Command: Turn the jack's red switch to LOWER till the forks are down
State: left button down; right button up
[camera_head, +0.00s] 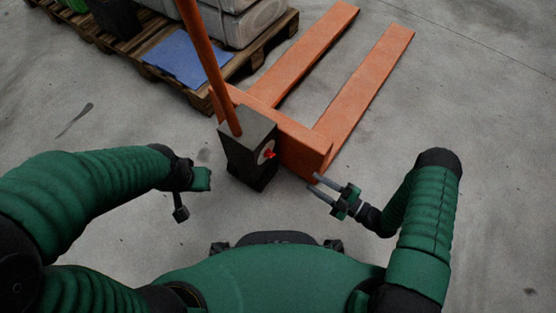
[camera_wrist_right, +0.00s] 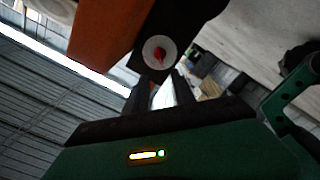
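The orange pallet jack (camera_head: 301,147) stands ahead of me, with its two forks reaching away to the upper right. Its dark pump box (camera_head: 247,150) carries a red switch (camera_head: 268,154) on a pale round dial. In the right wrist view the red switch (camera_wrist_right: 159,54) shows on its white dial, just beyond the fingertips. My right gripper (camera_head: 318,186) is open and empty, a little right of and nearer than the switch, not touching it. My left gripper (camera_head: 192,196) hangs left of the pump box; its finger opening is not clear. Dial lettering is too small to read.
A wooden pallet (camera_head: 150,64) with a blue sheet (camera_head: 188,58), grey sacks (camera_head: 250,18) and dark containers stands at the upper left, close to the jack. The orange handle (camera_head: 208,65) rises from the pump box. The floor at right is clear.

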jog(key=b+x, duration=0.7)
jog(key=x, duration=0.9)
grip_shut()
